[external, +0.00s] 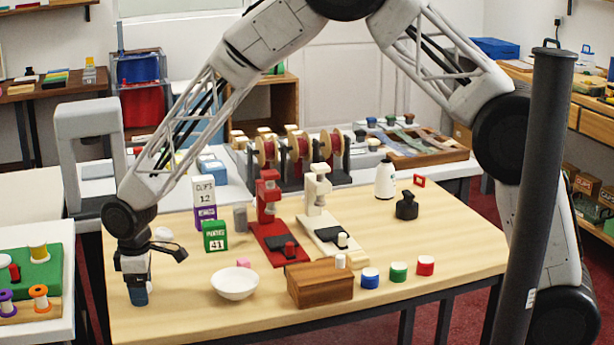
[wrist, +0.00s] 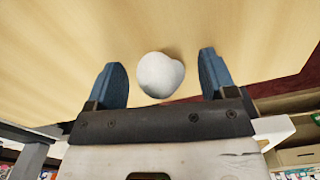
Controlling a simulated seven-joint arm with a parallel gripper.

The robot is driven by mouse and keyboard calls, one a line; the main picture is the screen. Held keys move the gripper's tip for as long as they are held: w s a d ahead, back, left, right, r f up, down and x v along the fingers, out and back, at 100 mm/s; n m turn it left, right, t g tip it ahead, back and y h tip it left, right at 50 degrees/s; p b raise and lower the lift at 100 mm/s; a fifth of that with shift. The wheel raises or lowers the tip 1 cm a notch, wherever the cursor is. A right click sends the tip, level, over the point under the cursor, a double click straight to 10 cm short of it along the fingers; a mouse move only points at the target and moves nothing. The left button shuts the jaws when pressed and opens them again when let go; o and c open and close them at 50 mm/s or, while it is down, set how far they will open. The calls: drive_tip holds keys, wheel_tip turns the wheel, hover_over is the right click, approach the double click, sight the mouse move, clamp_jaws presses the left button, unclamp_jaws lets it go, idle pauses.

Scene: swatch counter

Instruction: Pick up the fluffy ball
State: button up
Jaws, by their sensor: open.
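The fluffy ball (wrist: 158,75) is white and round, with a slightly bumpy outline, and shows in the wrist view against the pale wooden table. My gripper (wrist: 159,76) is open, with one blue finger on each side of the ball in that view. Gaps show between the ball and both fingers. In the external view my gripper (external: 138,297) points down low over the table's left front part, and I cannot make out the ball at its fingertips there. A small white shape (external: 163,233) shows behind my wrist; I cannot tell what it is.
A white bowl (external: 235,283) stands right of my gripper, with a wooden box (external: 320,284) beyond it. Green (external: 215,236) and purple (external: 204,200) boxes stand farther back. Red (external: 270,205) and cream (external: 318,200) presses stand mid-table. The table's left edge is close to my gripper.

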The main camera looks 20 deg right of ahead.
idle(0.5)
drive_tip(key=c, duration=1)
drive_tip(key=shift+o, duration=0.2)
drive_tip(key=shift+r, duration=0.15)
drive_tip(key=shift+r, duration=0.5)
drive_tip(key=shift+s+d+r, duration=0.15)
drive_tip(key=shift+r, duration=0.45)
drive_tip(key=shift+s+d+r, duration=0.1)
drive_tip(key=shift+d+r, duration=0.05)
drive_tip(key=shift+r, duration=0.4)
drive_tip(key=s+d, duration=0.3)
drive_tip(key=d, duration=0.1)
drive_tip(key=s+d+r, duration=0.1)
drive_tip(key=s+d, duration=0.2)
drive_tip(key=d, duration=0.1)
drive_tip(key=s+d, duration=0.3)
drive_tip(key=d, duration=0.1)
drive_tip(key=shift+r, duration=0.15)
drive_tip(key=shift+s+d, duration=0.1)
